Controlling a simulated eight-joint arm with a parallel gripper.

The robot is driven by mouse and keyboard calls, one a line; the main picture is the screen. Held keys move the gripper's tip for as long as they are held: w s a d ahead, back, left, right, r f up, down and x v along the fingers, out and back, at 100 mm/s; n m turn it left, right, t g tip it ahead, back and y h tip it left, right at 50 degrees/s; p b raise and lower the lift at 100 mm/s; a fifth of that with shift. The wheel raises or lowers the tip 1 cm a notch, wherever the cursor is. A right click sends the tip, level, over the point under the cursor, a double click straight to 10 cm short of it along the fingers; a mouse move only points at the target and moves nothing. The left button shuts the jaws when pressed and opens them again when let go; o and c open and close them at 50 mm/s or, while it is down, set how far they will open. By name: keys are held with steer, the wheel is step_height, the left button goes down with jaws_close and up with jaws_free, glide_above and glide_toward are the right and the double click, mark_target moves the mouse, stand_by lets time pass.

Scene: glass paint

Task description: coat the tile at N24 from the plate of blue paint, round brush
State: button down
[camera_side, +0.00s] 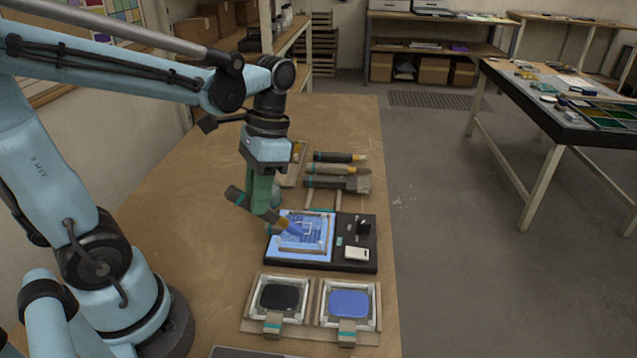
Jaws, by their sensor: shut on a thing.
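My gripper (262,206) is shut on a brush (240,199) with a dark handle and a teal band. The brush is tilted, its tip end pointing down and right over the framed blue glass panel (318,236). The tip looks blue; I cannot tell whether it touches the glass. White lines mark the panel, but no tile label such as N24 can be read. The plate of blue paint (348,303) sits at the front right of the bench in a pale square frame.
A plate of black paint (281,297) stands left of the blue one. A dark board (350,262) bears the panel and small items. Several other brushes (338,170) lie on a rack behind. The wooden bench (190,215) is clear on the left.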

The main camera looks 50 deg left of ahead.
steer(key=w, duration=0.4)
steer(key=shift+w+a, duration=0.35)
steer(key=shift+a, duration=0.05)
stand_by(0.4)
step_height(320, 180, up, 5)
steer(key=shift+f, duration=0.1)
stand_by(0.4)
stand_by(0.4)
